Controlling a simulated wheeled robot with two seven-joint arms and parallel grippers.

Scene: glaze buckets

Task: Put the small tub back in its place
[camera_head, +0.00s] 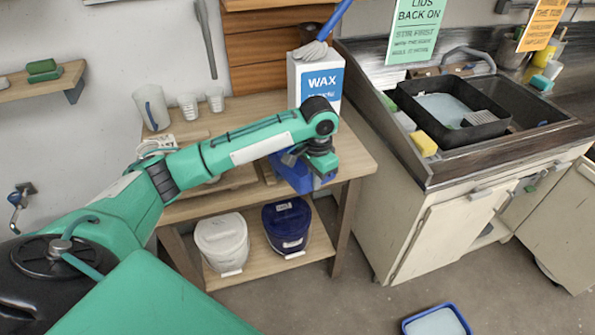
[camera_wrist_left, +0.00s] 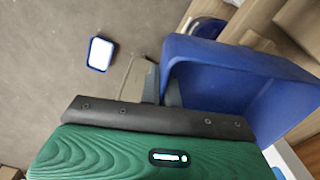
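A blue tub (camera_head: 291,176) is at my left gripper (camera_head: 306,162), near the front edge of the wooden table. In the left wrist view the tub (camera_wrist_left: 235,75) is large and close, tilted in the picture. The grey fingers (camera_wrist_left: 158,88) meet at its wall, one on each side, so my left gripper looks shut on it. My gripper and forearm hide part of the tub in the head view. On the shelf below stand a white lidded bucket (camera_head: 222,240) and a dark blue lidded bucket (camera_head: 287,224). My right gripper is not in view.
The wooden table (camera_head: 352,160) carries a white WAX box (camera_head: 318,78), a white jug (camera_head: 152,106) and cups. A sink cabinet (camera_head: 425,225) stands to the right. A blue-rimmed tray (camera_head: 437,322) lies on the floor, which is otherwise clear there.

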